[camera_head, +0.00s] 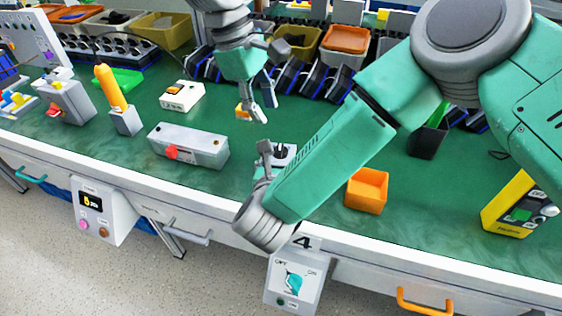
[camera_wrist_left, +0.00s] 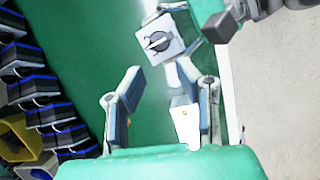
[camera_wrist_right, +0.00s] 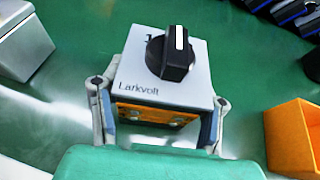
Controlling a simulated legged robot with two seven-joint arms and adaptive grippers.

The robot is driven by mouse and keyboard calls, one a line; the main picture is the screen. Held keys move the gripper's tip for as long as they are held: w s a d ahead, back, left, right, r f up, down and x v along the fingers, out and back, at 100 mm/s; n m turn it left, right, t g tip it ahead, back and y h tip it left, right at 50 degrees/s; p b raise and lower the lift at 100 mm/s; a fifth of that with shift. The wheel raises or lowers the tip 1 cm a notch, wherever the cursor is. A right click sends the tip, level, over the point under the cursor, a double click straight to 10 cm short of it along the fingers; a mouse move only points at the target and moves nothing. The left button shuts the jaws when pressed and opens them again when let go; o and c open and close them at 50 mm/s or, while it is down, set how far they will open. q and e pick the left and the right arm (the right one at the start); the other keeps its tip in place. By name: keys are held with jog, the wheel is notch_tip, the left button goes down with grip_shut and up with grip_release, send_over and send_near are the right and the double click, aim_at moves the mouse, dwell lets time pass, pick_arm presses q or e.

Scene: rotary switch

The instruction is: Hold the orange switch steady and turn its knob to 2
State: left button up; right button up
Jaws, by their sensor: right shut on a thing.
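The orange switch (camera_wrist_right: 163,75) is a box with a grey top marked "Larkvolt" and an orange lower body. Its black knob (camera_wrist_right: 171,55) has a white line pointing away from me in the right wrist view. A "1" shows beside the knob; other marks are hidden. My right gripper (camera_wrist_right: 160,112) is shut on the switch, a finger on each side. In the head view my right forearm partly covers the switch (camera_head: 285,153). My left gripper (camera_head: 256,112) hangs above the table behind the switch, open and apart from it. The left wrist view shows the knob (camera_wrist_left: 158,41) beyond its fingers.
A grey box with a red button (camera_head: 188,146) stands left of the switch. An orange bin (camera_head: 366,190) is to the right, near the front edge. A white box with an orange button (camera_head: 182,96) lies behind. Bins and blue-edged racks line the back.

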aim_at(281, 145)
pick_arm(q)
jog(key=d+m+y, duration=0.1)
jog(key=m, duration=0.4)
jog(key=d+m+y, duration=0.1)
jog(key=m, duration=0.3)
jog(key=d+m+y, duration=0.1)
jog(key=m, duration=0.4)
jog(key=shift+s+d+r+m+t, duration=0.15)
jog(key=shift+s+d+m+t, duration=0.05)
jog(key=shift+m+t, duration=0.1)
jog(key=shift+a+f, duration=0.1)
jog(key=shift+f, duration=4)
grip_shut()
